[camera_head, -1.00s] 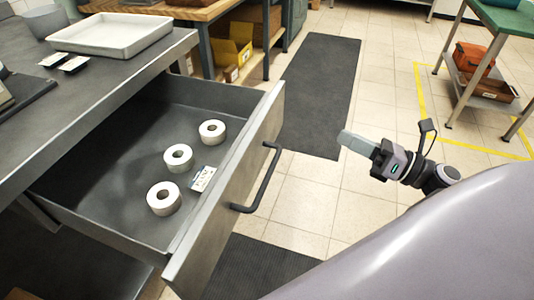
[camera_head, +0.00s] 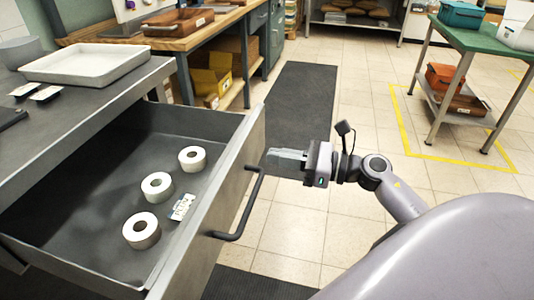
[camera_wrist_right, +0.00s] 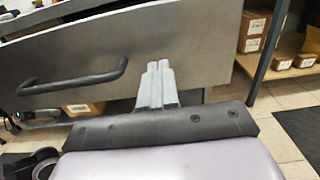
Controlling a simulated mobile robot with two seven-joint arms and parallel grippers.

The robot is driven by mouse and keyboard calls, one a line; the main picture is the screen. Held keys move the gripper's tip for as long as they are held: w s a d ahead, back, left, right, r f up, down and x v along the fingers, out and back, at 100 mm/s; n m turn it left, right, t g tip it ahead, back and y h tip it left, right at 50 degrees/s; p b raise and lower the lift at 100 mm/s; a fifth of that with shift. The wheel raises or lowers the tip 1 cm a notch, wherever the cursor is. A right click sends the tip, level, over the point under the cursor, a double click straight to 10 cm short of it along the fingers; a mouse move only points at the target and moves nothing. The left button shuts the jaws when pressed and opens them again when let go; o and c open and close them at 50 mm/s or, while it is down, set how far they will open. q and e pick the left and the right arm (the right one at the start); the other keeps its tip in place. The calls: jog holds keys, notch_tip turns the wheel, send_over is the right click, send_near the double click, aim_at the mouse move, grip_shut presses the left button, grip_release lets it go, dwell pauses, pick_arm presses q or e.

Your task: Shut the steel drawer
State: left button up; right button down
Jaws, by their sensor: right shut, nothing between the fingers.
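The steel drawer (camera_head: 231,185) stands pulled out from under the grey worktop. It holds several things: three white tape rolls and a small label card lie on its floor. Its front carries a dark bar handle (camera_head: 243,208), which also shows in the right wrist view (camera_wrist_right: 75,83). My right gripper (camera_head: 272,158) is shut and empty. Its fingertips are close to the outer face of the drawer front, near the handle's far end. In the right wrist view the shut fingers (camera_wrist_right: 158,72) point at the drawer front, right of the handle; I cannot tell whether they touch.
A white tray (camera_head: 98,62) sits on the worktop (camera_head: 50,125). A wooden bench (camera_head: 200,32) is behind.

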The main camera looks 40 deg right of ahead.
aim_at(253, 153)
pick_arm(q)
jog(key=shift+s+f, duration=0.1)
pick_arm(e)
jog(key=shift+x, duration=1.5)
jog(key=shift+a, duration=0.1)
